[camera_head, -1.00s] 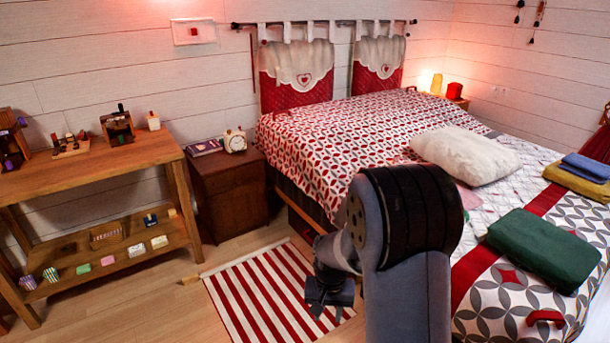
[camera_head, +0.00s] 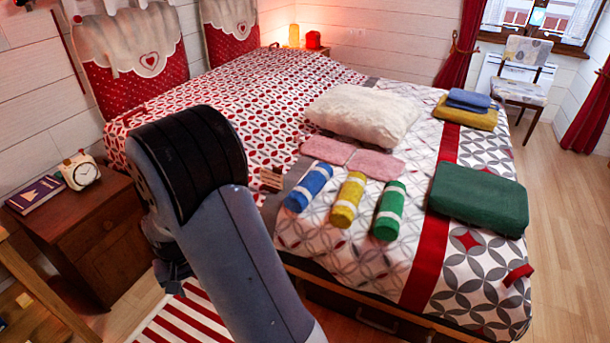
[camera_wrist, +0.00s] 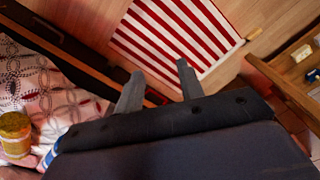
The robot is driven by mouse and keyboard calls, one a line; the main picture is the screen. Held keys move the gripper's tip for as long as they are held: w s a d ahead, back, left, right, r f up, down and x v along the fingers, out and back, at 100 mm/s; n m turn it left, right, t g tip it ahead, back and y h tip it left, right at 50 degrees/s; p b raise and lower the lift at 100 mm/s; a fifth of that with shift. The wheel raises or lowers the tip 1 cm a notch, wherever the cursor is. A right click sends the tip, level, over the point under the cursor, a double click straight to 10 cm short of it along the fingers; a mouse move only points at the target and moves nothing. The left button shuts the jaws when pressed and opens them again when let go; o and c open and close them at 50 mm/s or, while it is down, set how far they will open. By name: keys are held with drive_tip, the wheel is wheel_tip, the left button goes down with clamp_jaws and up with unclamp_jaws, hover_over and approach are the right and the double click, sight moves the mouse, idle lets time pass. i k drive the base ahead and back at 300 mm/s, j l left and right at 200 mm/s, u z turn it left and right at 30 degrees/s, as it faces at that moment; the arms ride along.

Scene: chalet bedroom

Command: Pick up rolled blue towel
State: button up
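The rolled blue towel (camera_head: 308,187) has a white band and lies on the bed, leftmost in a row of rolled towels. To its right lie a rolled yellow towel (camera_head: 348,199) and a rolled green towel (camera_head: 389,210). My gripper (camera_wrist: 158,82) is open and empty in the wrist view, its two fingers apart above the floor by the bed. In the head view my arm hides most of it, to the left of the bed. A bit of blue towel (camera_wrist: 50,154) and the yellow towel (camera_wrist: 14,135) show at the lower left of the wrist view.
Pink folded cloths (camera_head: 376,163) and a white pillow (camera_head: 362,112) lie behind the rolls. A folded green blanket (camera_head: 479,198) lies to the right. A nightstand (camera_head: 95,235) stands at the left, and a red-striped rug (camera_head: 190,318) lies beside the bed.

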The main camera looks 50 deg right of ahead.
sight(300, 196)
drive_tip(key=i+l+z, duration=0.1)
drive_tip(key=i+z, duration=0.15)
drive_tip(key=z, duration=0.15)
drive_tip(key=i+z, duration=0.25)
drive_tip(key=z, duration=0.2)
drive_tip(key=i+z, duration=0.25)
drive_tip(key=z, duration=0.15)
drive_tip(key=i+j+z, duration=0.2)
drive_tip(key=z, duration=0.2)
drive_tip(key=i+j+z, duration=0.2)
drive_tip(key=i+z, duration=0.15)
